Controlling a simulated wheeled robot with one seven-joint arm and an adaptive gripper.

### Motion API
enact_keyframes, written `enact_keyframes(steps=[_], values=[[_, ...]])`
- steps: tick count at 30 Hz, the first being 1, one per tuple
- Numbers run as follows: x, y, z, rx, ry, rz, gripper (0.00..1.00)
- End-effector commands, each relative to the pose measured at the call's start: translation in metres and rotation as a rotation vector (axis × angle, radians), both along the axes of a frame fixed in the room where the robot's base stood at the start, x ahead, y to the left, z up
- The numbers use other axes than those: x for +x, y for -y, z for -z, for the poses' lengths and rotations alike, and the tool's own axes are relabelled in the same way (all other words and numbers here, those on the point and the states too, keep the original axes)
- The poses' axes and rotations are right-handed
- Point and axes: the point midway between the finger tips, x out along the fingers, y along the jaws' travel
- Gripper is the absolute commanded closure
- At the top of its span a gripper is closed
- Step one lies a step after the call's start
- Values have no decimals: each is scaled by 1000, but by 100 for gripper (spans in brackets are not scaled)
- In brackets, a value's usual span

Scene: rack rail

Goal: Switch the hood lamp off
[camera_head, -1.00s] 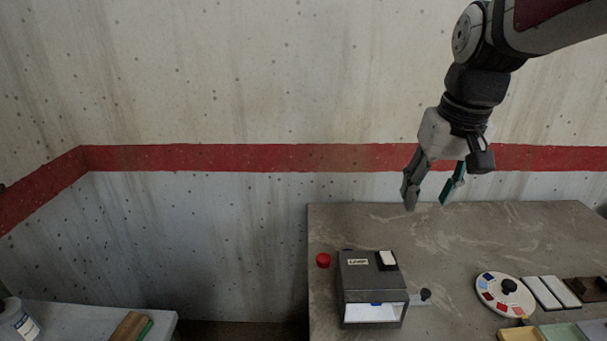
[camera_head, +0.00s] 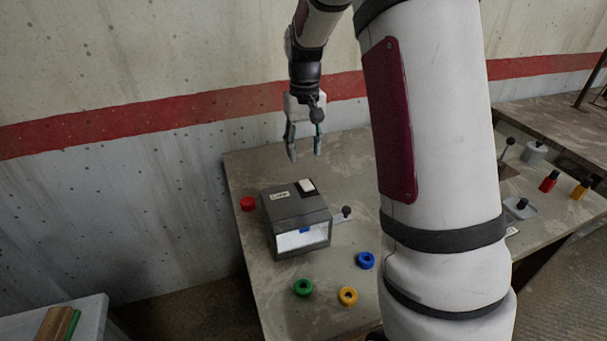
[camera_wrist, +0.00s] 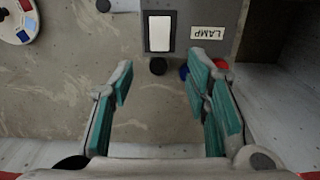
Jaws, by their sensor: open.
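The hood (camera_head: 285,207) is a dark grey box on the table, with a bright white interior at its open front. A white rocker switch (camera_head: 307,186) in a black frame is on its top, beside a "LAMP" label (camera_head: 280,195). My gripper (camera_head: 305,155) is open and empty, pointing down above and behind the hood, apart from it. In the wrist view, the switch (camera_wrist: 159,33) and label (camera_wrist: 207,33) lie ahead of my gripper (camera_wrist: 164,78), with the switch roughly centred between the fingers. I cannot tell which way the rocker is tipped.
A red round piece (camera_head: 248,203) lies left of the hood. A black knob (camera_head: 346,211) stands to its right. Green (camera_head: 303,287), yellow (camera_head: 348,296) and blue (camera_head: 365,260) rings lie in front. A palette disc (camera_wrist: 20,20) shows in the wrist view.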

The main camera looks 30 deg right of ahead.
Motion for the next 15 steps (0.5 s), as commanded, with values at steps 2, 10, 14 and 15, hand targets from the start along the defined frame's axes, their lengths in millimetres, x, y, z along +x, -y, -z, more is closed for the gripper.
enact_keyframes(steps=[2,10,14,15], values=[[-2,0,17,2,-5,0,57],[-1,0,64,0,-2,0,57],[-1,0,78,0,-1,-1,57],[-1,0,81,0,-1,-1,57]])
